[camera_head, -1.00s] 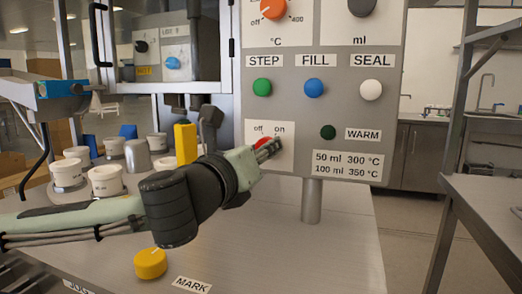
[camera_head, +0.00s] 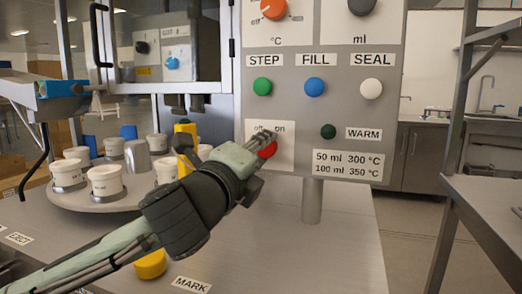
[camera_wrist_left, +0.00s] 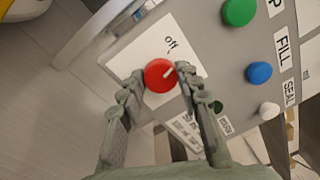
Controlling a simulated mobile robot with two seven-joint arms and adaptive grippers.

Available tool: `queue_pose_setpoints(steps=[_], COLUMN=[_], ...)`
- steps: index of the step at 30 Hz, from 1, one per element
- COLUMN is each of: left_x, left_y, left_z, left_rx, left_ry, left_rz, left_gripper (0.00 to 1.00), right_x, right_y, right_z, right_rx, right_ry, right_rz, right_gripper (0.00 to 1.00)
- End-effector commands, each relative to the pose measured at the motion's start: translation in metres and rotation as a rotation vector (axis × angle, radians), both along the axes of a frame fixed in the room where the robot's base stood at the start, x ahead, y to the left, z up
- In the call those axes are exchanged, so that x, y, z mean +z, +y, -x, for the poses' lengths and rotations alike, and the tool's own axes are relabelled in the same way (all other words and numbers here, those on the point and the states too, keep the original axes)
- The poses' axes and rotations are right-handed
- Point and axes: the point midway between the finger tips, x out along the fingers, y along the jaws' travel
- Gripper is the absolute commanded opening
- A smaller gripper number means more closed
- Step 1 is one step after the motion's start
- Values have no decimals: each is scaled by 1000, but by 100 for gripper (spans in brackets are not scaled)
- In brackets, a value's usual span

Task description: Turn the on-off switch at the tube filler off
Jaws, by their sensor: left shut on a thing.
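The on-off switch is a round red knob (camera_head: 268,149) on a white plate low on the grey control panel (camera_head: 300,105). The "on" label is hidden in the wrist view. My right gripper is not in view.
Green (camera_head: 262,86), blue (camera_head: 314,88) and white (camera_head: 371,89) buttons sit above the switch, and a dark green WARM lamp (camera_head: 328,131) is to its right. A turntable (camera_head: 100,199) with several white cups stands left. A yellow knob (camera_head: 150,265) is on the tabletop.

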Motion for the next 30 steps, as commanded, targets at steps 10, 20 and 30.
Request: queue_pose_setpoints(steps=[10,20,30], left_x=[-2,-2,-2], left_y=[-1,-1,-1], left_z=[0,0,0], left_rx=[-1,-1,-1], left_ry=[66,84,85], left_rz=[192,253,256], left_gripper=[4,4,4], right_x=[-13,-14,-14], right_y=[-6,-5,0], right_z=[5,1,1], right_rx=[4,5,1], right_ry=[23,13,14], right_rz=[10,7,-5], right_gripper=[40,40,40])
